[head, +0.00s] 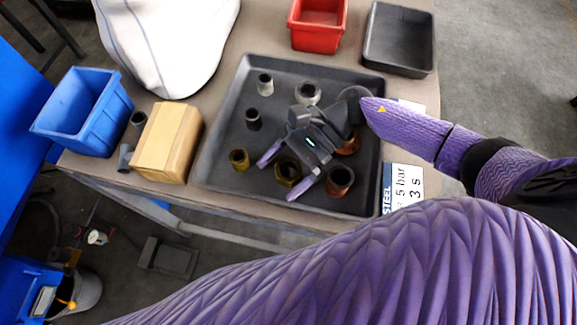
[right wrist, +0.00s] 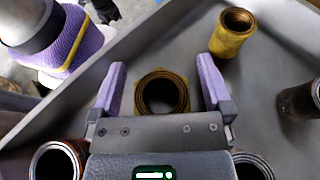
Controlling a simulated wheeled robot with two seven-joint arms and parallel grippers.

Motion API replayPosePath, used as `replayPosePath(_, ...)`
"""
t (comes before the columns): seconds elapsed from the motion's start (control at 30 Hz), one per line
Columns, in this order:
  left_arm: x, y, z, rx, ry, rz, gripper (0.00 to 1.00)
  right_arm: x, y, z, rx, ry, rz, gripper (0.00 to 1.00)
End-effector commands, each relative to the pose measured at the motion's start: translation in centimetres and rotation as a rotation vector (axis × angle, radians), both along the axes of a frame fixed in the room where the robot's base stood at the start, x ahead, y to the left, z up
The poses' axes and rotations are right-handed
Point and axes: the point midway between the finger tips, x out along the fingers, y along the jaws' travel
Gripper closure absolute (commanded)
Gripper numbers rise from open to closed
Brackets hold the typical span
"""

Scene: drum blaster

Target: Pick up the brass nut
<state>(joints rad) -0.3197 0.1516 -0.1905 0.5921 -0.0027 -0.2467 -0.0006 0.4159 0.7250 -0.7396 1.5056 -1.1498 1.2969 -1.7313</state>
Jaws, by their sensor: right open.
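The brass nut (head: 288,172) is a wide, hollow, yellow-brown piece in the grey tray (head: 222,135), near its front edge. In the right wrist view the nut (right wrist: 184,92) stands with its dark threaded bore facing up, between my two purple fingers. My right gripper (head: 277,181) is open, with one finger on each side of the nut. In the right wrist view my gripper (right wrist: 161,66) shows a gap between each finger and the nut. The near rim of the nut is close to the gripper's palm. My left gripper is not in view.
A smaller brass piece (head: 239,160) stands left of the nut, and a copper-coloured fitting (head: 339,180) stands right of it. Several grey and dark fittings stand farther back. A cardboard box (head: 166,142) and blue bin (head: 84,112) sit left of the tray; a red bin (head: 318,25) sits behind.

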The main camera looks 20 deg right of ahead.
Motion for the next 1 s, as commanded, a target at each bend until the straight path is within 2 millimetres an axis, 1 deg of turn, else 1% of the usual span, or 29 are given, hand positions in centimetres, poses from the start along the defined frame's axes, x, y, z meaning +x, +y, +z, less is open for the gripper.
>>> replayPosePath(0.13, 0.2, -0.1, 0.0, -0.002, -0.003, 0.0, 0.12, 0.0, 0.0, 0.0, -0.001, 0.0, 0.0, 0.0)
replayPosePath(0.17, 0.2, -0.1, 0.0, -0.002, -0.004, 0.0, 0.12, 0.0, 0.0, 0.0, -0.001, 0.0, 0.0, 0.02)
replayPosePath(0.2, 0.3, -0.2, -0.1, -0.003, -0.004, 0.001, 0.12, 0.0, 0.0, 0.0, 0.0, 0.0, 0.0, 0.11)
replayPosePath(0.37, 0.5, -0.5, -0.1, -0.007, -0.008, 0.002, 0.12, 0.0, 0.0, 0.0, 0.0, 0.0, 0.0, 0.44)
replayPosePath(0.4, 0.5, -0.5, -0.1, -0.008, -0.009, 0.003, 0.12, 0.0, 0.0, 0.0, 0.0, 0.0, 0.0, 0.53)
replayPosePath(0.57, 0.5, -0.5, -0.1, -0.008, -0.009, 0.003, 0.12, 0.0, 0.0, 0.0, -0.001, 0.0, 0.0, 0.87)
replayPosePath(0.6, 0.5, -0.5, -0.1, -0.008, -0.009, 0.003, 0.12, 0.0, 0.0, 0.0, -0.001, 0.0, 0.0, 0.95)
replayPosePath(0.63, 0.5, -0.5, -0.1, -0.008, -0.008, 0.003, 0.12, 0.0, 0.0, 0.0, -0.001, 0.0, 0.0, 1.0)
replayPosePath(0.87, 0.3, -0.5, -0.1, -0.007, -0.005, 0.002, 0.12, 0.0, 0.0, 0.1, 0.0, 0.0, -0.001, 1.0)
replayPosePath(0.93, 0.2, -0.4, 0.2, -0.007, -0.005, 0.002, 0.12, 0.0, 0.0, 0.4, 0.0, -0.001, -0.001, 1.0)
replayPosePath(1.0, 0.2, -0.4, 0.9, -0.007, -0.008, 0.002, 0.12, 0.1, 0.0, 1.4, 0.0, -0.003, -0.001, 1.0)
